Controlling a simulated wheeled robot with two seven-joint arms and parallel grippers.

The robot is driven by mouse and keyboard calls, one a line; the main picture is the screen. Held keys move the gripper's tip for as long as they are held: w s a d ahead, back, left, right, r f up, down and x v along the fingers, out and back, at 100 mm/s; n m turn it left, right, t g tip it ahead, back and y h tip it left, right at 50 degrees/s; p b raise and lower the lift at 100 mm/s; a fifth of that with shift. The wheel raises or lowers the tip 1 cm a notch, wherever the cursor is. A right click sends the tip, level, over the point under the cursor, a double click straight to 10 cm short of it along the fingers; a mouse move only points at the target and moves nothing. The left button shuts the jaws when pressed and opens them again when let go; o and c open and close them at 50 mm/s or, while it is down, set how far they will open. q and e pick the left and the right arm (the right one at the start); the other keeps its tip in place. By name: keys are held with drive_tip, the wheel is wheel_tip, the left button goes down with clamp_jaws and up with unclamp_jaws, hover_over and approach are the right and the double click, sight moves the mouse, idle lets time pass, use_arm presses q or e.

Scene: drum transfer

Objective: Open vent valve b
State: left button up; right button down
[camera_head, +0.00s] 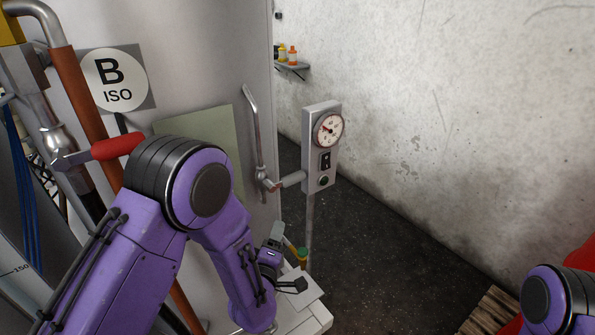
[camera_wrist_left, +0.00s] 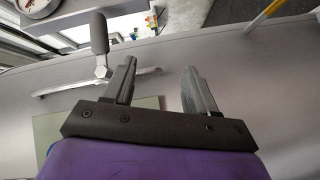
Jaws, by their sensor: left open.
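A valve with a grey lever handle (camera_head: 291,180) sits on a thin bent pipe (camera_head: 253,120) on the large grey tank's face, right of centre in the head view. I take it for vent valve b; no label on it is readable. In the left wrist view its handle (camera_wrist_left: 99,33) stands up left of my fingers. My left gripper (camera_head: 285,270) is open and empty, below the valve in the head view. In the wrist view its fingers (camera_wrist_left: 160,75) are apart, with the handle outside them. My right gripper is out of frame; only part of that arm shows.
A red-handled valve (camera_head: 118,147) is at the left below the "B ISO" sign (camera_head: 115,80). A gauge box (camera_head: 321,150) stands on a post right of the grey handle. Dark floor (camera_head: 385,255) is open at the right.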

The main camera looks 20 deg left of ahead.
sight(291, 184)
use_arm(q)
wheel_tip(291, 184, up, 8)
drive_tip(key=w+d+n+t, duration=0.2)
drive_tip(key=w, duration=0.1)
drive_tip(key=w+p, duration=0.1)
drive_tip(key=w, duration=0.2)
drive_tip(key=w+r+p, duration=0.1)
drive_tip(key=w+p, duration=0.1)
drive_tip(key=w, duration=0.1)
drive_tip(key=w+a+p, duration=0.1)
drive_tip(key=w, duration=0.2)
drive_tip(key=shift+r, duration=0.2)
drive_tip(key=shift+w, duration=0.5)
drive_tip(key=shift+f, duration=0.1)
clamp_jaws()
